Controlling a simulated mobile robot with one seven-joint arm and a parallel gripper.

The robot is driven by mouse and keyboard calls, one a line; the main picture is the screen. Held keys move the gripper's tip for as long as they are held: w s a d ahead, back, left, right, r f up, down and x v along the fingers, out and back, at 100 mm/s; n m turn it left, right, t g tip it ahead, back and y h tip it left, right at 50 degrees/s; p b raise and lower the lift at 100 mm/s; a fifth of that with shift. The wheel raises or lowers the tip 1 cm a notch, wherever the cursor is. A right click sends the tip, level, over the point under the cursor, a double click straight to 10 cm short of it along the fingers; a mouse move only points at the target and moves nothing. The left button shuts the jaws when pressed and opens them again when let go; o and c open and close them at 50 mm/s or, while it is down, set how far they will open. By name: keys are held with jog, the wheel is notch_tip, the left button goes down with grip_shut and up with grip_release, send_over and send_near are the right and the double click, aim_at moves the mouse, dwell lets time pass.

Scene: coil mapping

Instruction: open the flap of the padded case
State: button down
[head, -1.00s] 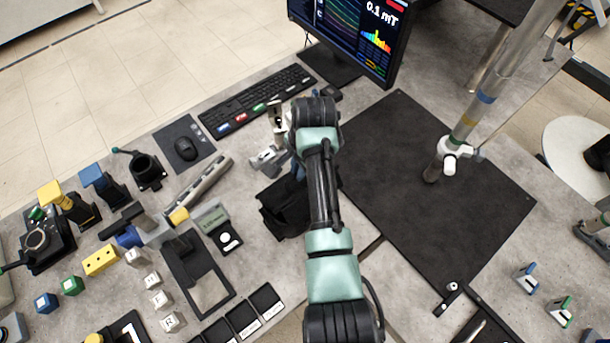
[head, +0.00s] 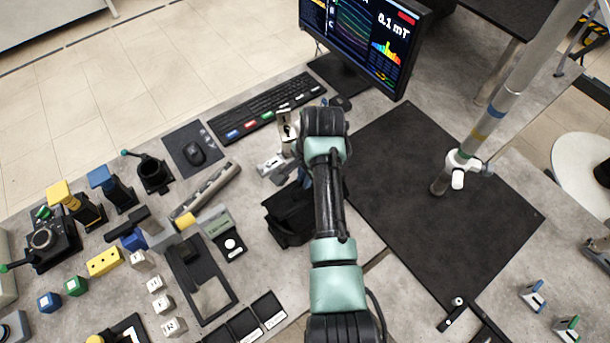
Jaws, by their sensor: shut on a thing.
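The padded case (head: 287,222) is a black, soft-looking case on the bench, left of my forearm, which hides its right side. Its upper right part stands up beside the arm and looks like the raised flap. My gripper (head: 304,179) is mostly hidden behind my arm; only a small bluish part shows at the case's upper edge. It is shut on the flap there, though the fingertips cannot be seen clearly.
A large black mat (head: 430,210) with a pole probe (head: 458,168) lies right. A keyboard (head: 270,112) and monitor (head: 365,40) are behind. A meter (head: 226,238), a black tray (head: 200,280) and several small blocks crowd the left. A light-grey fixture (head: 273,165) stands close behind the case.

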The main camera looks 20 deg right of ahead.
jog(key=c, duration=0.9)
grip_release()
notch_tip(320, 180, up, 13)
jog(key=s, duration=0.2)
jog(key=shift+s+d+f+b, duration=0.15)
jog(key=shift+s+d+b, duration=0.05)
jog(key=shift+d+b, duration=0.2)
